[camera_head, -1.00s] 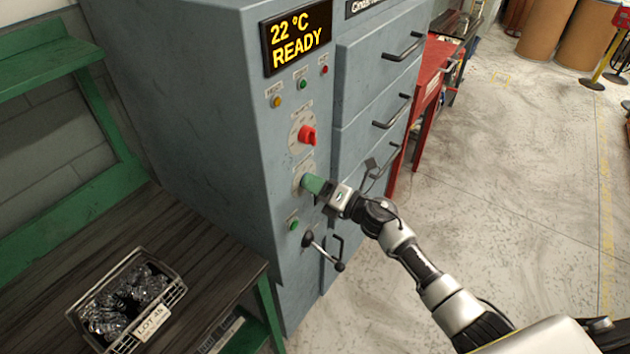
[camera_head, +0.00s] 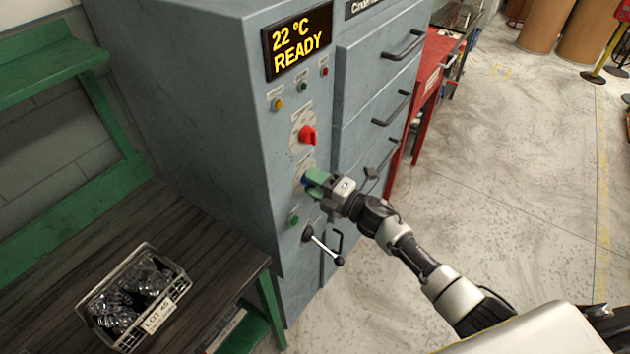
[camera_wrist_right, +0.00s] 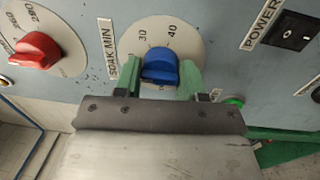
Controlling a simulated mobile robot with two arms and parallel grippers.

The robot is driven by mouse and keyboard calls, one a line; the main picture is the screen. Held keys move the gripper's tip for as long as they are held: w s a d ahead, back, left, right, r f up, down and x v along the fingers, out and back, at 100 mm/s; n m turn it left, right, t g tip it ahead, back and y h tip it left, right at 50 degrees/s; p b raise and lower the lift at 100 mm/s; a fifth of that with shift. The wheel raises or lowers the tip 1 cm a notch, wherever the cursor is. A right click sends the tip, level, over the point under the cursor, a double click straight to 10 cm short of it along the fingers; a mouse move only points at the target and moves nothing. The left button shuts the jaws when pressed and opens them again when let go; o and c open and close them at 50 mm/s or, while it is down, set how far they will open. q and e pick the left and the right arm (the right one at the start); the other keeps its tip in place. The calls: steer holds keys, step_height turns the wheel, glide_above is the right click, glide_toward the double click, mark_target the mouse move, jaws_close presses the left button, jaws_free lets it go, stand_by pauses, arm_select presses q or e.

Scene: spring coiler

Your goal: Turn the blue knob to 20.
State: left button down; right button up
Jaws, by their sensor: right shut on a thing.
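The blue knob (camera_wrist_right: 160,66) sits on a pale round dial (camera_wrist_right: 188,38) labelled SOAK MIN, with 30 and 40 readable; the other numbers are hidden or unclear. My right gripper (camera_wrist_right: 162,80) has its green fingers on either side of the knob, shut on it. In the head view the right gripper (camera_head: 316,183) reaches the cabinet front from the right, and only a sliver of blue shows between its fingers. I cannot read exactly where the knob points. My left gripper is not in view.
A red knob (camera_head: 308,135) sits just above, also in the wrist view (camera_wrist_right: 36,50). A green button (camera_head: 294,220) and a black-ended lever (camera_head: 325,248) are below. A POWER switch (camera_wrist_right: 293,31) is beside the dial. Drawer handles (camera_head: 391,108) stick out at right.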

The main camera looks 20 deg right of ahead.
steer(key=shift+f, duration=0.1)
steer(key=o, duration=0.9)
steer(key=shift+b+v, duration=1.4)
steer(key=shift+v, duration=4.05)
